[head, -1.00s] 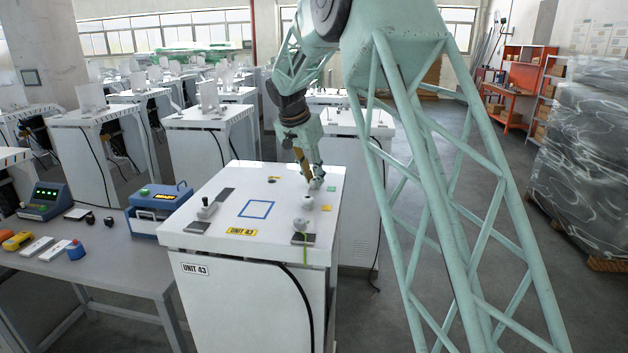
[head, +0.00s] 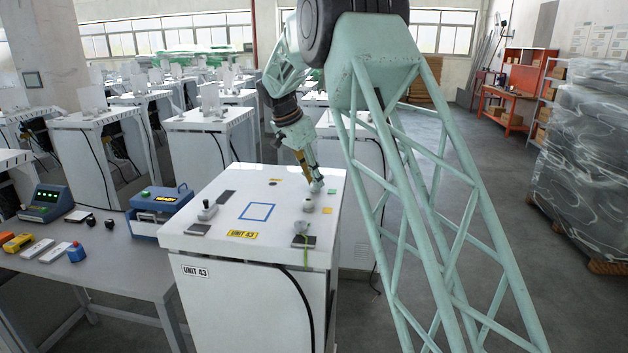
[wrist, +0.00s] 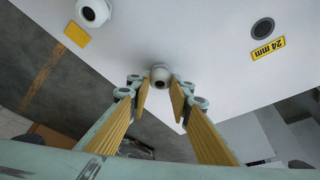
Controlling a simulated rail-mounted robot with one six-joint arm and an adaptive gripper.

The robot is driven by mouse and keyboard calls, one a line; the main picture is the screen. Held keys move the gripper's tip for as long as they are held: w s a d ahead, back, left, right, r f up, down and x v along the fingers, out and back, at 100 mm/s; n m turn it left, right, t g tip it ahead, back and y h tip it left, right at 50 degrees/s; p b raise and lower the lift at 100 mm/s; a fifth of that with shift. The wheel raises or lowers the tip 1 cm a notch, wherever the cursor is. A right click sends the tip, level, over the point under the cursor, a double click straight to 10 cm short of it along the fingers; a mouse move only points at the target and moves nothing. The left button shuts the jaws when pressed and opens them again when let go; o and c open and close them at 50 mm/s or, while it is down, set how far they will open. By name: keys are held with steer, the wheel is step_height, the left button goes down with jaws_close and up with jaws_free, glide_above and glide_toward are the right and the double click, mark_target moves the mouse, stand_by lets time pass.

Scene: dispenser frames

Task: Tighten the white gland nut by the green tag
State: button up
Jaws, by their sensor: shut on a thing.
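The white gland nut (wrist: 160,74) is a small round cap with a dark opening, on the white top of the unit. My gripper (wrist: 160,92) has its two yellow-padded fingers on either side of it and is shut on it. The green tag does not show in the wrist view. The fingers largely hide the nut in the head view.
Another white nut (head: 308,206) sits nearby with a yellow tag (head: 327,211). A dark-centred port (wrist: 262,28) with a "24 mm" label (wrist: 267,48) is on the other side. A blue square outline (head: 257,212) surrounds clear surface.

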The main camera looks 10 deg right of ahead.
steer(key=o, duration=0.8)
steer(key=shift+o, duration=0.2)
steer(key=v, duration=1.2)
steer(key=shift+s+d, duration=0.1)
